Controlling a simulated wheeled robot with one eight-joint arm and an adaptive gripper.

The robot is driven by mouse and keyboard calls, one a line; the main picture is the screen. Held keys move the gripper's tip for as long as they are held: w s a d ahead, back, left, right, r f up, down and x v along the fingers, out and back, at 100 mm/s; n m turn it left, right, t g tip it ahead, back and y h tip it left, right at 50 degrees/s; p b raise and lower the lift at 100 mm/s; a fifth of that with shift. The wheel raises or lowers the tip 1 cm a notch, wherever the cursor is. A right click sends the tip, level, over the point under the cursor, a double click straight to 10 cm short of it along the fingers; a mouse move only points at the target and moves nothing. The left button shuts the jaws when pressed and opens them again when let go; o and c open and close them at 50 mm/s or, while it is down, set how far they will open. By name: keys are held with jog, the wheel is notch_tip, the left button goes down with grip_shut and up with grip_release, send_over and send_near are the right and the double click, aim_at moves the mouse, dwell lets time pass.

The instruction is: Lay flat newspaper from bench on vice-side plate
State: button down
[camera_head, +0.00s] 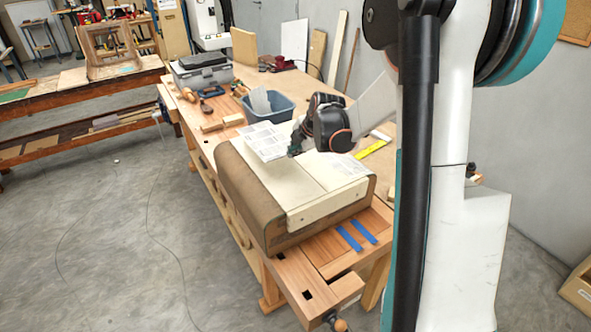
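A folded, printed newspaper (264,141) is at the tip of my gripper (294,148). The dark fingers meet its right edge and look shut on it, though they are small in view. It is flat and roughly level, over the far cream plate, and seems slightly raised; the exact gap cannot be told. A second printed sheet (341,167) lies flat towards the back of the nearer, vice-side cream plate (312,197). The vice (318,288) is at the near end of the bench. My wrist hides part of the plates' back edge.
A brown curved sheet (236,190) wraps the front of the plates. Behind stand a blue-grey bin (268,107), a toolbox (201,72) and hand tools. A yellow ruler (372,149) lies at right. Two blue strips (349,237) lie near the vice.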

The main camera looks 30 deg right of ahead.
jog(key=shift+f+b, duration=0.35)
jog(key=shift+f, duration=3.2)
jog(key=c, duration=2.3)
grip_release()
jog(key=shift+f, duration=0.1)
jog(key=shift+o, duration=1.1)
jog(key=shift+r, duration=0.3)
jog(key=p+v, duration=0.1)
jog(key=v, duration=1.1)
